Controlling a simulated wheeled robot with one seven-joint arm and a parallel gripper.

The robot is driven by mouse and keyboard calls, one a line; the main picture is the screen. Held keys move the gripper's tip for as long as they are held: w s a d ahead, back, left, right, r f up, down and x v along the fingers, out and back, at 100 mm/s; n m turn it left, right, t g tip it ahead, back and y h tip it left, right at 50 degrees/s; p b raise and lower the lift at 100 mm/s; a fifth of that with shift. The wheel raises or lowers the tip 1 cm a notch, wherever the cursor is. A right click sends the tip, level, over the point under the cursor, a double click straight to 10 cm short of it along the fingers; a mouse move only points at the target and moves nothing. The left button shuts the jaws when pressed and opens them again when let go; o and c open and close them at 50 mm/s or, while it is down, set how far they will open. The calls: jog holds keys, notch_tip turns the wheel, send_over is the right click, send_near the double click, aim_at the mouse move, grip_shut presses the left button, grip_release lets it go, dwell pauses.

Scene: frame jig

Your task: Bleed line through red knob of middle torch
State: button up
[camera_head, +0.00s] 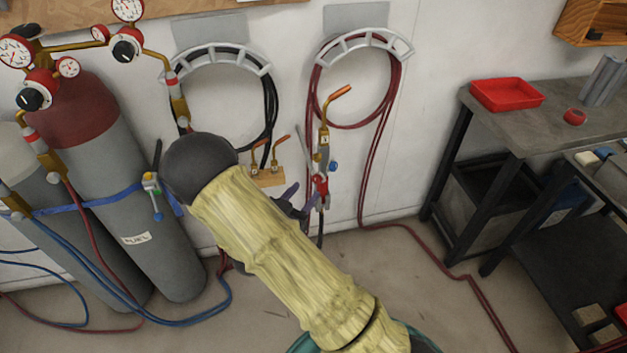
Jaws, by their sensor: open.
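A brass torch (323,140) with a copper tip hangs upright on the wall in front of the red hose coil. It has a blue knob (333,167) on its right side and red parts (320,185) lower down. A smaller torch (152,190) with a blue knob is at the cylinders on the left. Short copper-tipped pieces (267,155) stand in a wooden block between them. I cannot tell for certain which is the middle torch. My gripper (299,203) is open beside the lower part of the brass torch, partly hidden behind my yellow-sleeved arm. Contact cannot be told.
Gas cylinders (95,150) with gauges and a blue strap stand at the left. Black (268,110) and red (390,100) hoses hang on wall racks. A workbench (560,115) with a red tray (506,94) is at the right. Hoses lie on the floor.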

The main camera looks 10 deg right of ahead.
aim_at(315, 180)
jog(key=x, duration=0.5)
jog(key=shift+w+d, duration=0.25)
jog(key=shift+p, duration=0.35)
jog(key=c, duration=1)
